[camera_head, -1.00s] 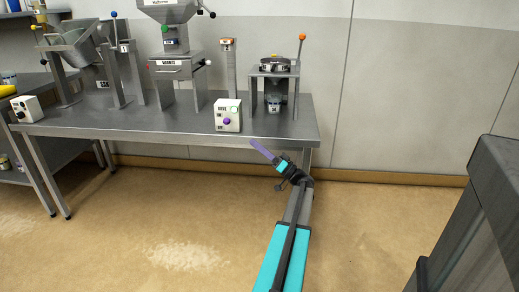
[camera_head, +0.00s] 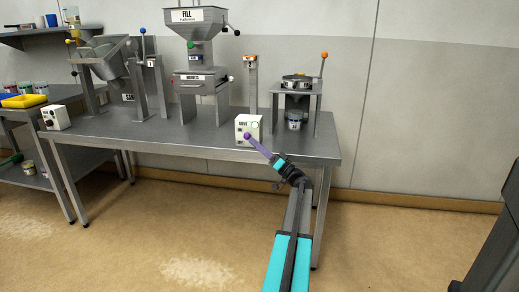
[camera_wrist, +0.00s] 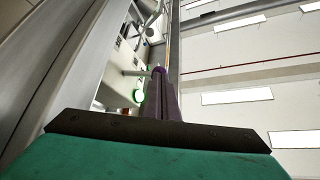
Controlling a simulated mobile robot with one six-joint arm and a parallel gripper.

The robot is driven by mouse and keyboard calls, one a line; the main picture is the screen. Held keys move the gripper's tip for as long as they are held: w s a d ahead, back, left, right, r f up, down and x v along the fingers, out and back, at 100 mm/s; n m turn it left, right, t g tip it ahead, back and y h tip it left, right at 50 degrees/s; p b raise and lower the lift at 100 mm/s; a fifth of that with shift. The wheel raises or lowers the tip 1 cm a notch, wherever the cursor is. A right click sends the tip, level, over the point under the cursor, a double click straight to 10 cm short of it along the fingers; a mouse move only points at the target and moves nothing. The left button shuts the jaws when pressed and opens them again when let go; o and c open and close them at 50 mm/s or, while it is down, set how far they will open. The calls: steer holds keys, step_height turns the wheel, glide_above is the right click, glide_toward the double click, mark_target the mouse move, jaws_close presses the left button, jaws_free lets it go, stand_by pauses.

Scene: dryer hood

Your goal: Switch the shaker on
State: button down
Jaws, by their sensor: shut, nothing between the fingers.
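A white control box (camera_head: 242,123) stands at the front edge of the steel bench; its label is too small to read. I cannot tell for certain which machine is the shaker.
On the bench (camera_head: 185,133), a sieve-like stand (camera_head: 297,90) with an orange-tipped lever is at right, a FILL hopper (camera_head: 195,20) in the middle, and a tilted bin (camera_head: 103,60) at left. Another white box (camera_head: 55,117) is at far left. The floor in front is clear.

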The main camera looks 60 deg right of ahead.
steer(key=shift+r, duration=0.1)
stand_by(0.3)
steer(key=r+m+p, duration=0.1)
steer(key=p, duration=0.2)
steer(key=shift+w+m+h+p, duration=0.3)
steer(key=shift+w+h+p, duration=0.05)
steer(key=shift+h+p, duration=0.05)
steer(key=shift+w+d+r, duration=0.1)
steer(key=shift+w+r, duration=0.05)
steer(key=shift+r, duration=0.1)
steer(key=p+v, duration=0.2)
steer(key=v, duration=1.3)
steer(key=shift+f, duration=0.15)
